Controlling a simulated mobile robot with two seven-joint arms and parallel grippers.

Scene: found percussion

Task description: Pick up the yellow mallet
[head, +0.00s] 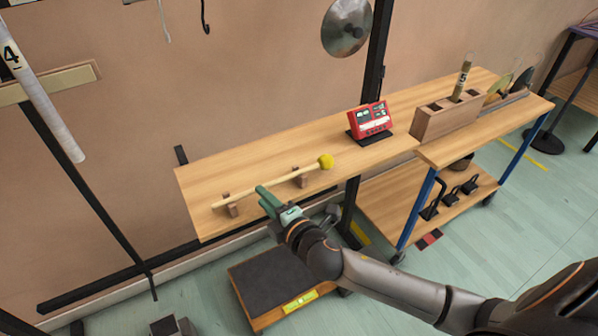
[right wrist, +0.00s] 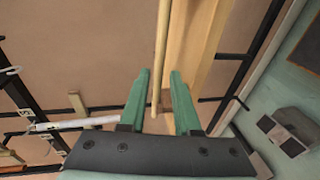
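The yellow mallet has a round yellow head (head: 326,161) and a long pale wooden handle (head: 266,188). It lies across two small brown rests on the wooden shelf, its head toward the right. My right gripper (head: 264,196) has green fingers and is at the handle's middle, at the shelf's front edge. In the right wrist view its fingers (right wrist: 160,75) are open, and the handle (right wrist: 161,45) shows between them with a gap on both sides. I cannot tell how deep the handle sits. The yellow head is out of that view. My left gripper is not in view.
The shelf (head: 365,152) carries a red timer-like box (head: 370,119) right of the mallet. A wooden block with slots (head: 447,117) stands farther right. A white tube marked 4 (head: 42,100) hangs at left. A dark-topped platform (head: 278,282) is below the shelf.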

